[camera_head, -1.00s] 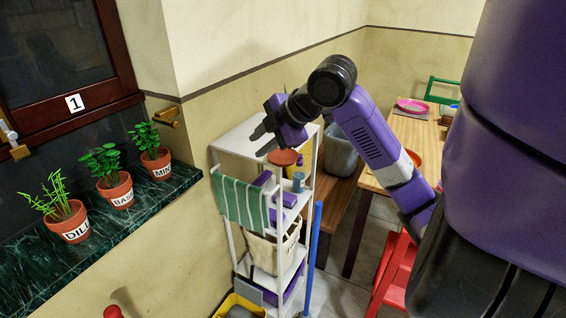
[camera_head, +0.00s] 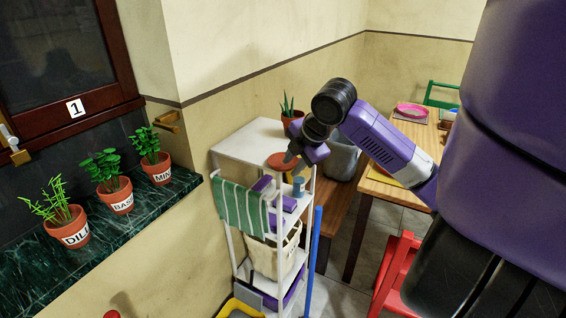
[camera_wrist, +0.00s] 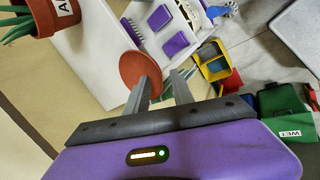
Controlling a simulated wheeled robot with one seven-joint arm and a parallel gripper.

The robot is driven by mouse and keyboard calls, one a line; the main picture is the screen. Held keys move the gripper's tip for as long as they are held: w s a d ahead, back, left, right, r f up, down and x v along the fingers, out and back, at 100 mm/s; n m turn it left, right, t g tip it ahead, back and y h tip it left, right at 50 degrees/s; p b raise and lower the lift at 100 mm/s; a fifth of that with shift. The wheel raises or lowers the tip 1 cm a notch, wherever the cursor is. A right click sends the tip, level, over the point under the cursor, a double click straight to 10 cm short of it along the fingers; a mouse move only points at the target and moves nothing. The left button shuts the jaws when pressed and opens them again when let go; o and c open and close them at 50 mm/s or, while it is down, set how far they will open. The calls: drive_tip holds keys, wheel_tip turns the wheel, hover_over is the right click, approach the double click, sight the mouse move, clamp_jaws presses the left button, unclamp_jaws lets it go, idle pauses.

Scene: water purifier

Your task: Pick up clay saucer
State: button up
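The clay saucer (camera_head: 281,161) is a reddish-brown disc at the near right corner of the white shelf unit's top. In the wrist view the saucer (camera_wrist: 138,68) shows just beyond my fingertips, partly covered by the left finger. The saucer's right edge appears in line with that gap. I cannot tell whether the fingers touch it.
The white shelf top (camera_head: 245,143) is otherwise mostly clear. A potted plant (camera_head: 291,117) stands at its back right. A green striped towel (camera_head: 240,207) hangs on the shelf's near side. A grey bin (camera_head: 342,155) and a wooden table (camera_head: 420,135) lie to the right.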

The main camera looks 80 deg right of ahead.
drive_tip(key=shift+d+f, duration=0.1)
drive_tip(key=shift+f, duration=0.05)
clamp_jaws()
idle(1.4)
